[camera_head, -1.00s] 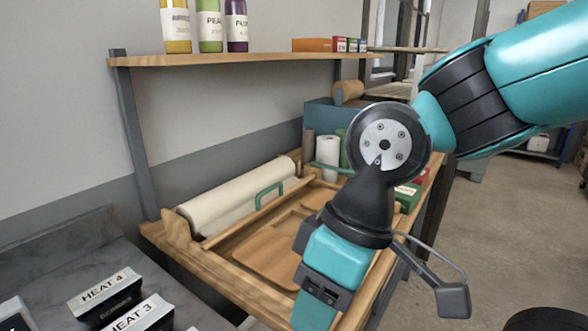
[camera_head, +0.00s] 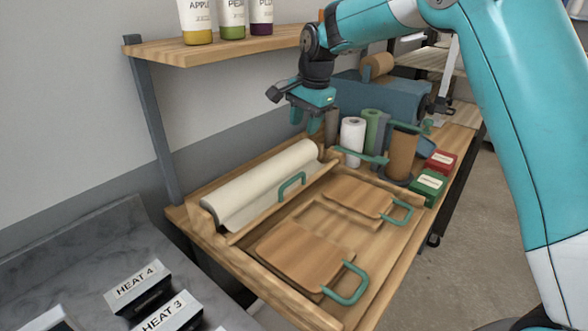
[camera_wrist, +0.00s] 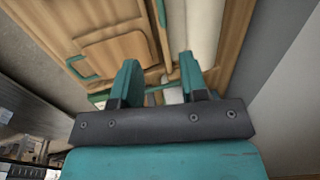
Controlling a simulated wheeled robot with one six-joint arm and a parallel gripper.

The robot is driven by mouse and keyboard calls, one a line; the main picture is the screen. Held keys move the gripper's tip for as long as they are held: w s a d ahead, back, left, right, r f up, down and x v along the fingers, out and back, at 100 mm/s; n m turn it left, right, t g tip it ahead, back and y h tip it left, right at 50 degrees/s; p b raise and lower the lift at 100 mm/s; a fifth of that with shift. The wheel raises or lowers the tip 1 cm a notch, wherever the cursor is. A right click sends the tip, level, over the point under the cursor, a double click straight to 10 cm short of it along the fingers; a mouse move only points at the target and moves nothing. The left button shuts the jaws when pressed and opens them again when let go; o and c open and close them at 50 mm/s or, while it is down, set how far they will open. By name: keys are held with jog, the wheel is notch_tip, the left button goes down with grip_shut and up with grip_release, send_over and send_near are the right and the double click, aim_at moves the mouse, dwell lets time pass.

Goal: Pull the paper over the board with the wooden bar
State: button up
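The white paper roll (camera_head: 262,182) lies in a wooden holder at the back left of the station, with a short flap of paper at its front. The wooden bar (camera_head: 278,206) with a green handle (camera_head: 292,186) lies along the front of the roll. Two wooden boards with green handles lie in the tray, a front board (camera_head: 300,252) and a back board (camera_head: 355,196). My gripper (camera_head: 307,119) is open and empty, above the far end of the roll and apart from the bar. The wrist view shows its spread fingers (camera_wrist: 158,78), the roll (camera_wrist: 203,30) and the bar's handle (camera_wrist: 161,12).
A shelf (camera_head: 225,45) with bottles hangs over the roll. Upright rolls (camera_head: 352,140), a brown cylinder (camera_head: 401,155) and red (camera_head: 440,162) and green boxes (camera_head: 428,187) stand beyond the tray. Heat-labelled blocks (camera_head: 138,291) stand at the front left.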

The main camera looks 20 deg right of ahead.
aim_at(294, 179)
jog(key=w+f+p, duration=0.1)
jog(key=f, duration=0.4)
jog(key=a+f+p, duration=0.1)
jog(key=f, duration=0.5)
jog(key=w+a+f+p, duration=0.1)
jog(key=f+p, duration=0.1)
jog(key=f, duration=0.3)
jog(key=shift+w+f, duration=0.35)
jog(key=shift+d, duration=0.1)
grip_shut()
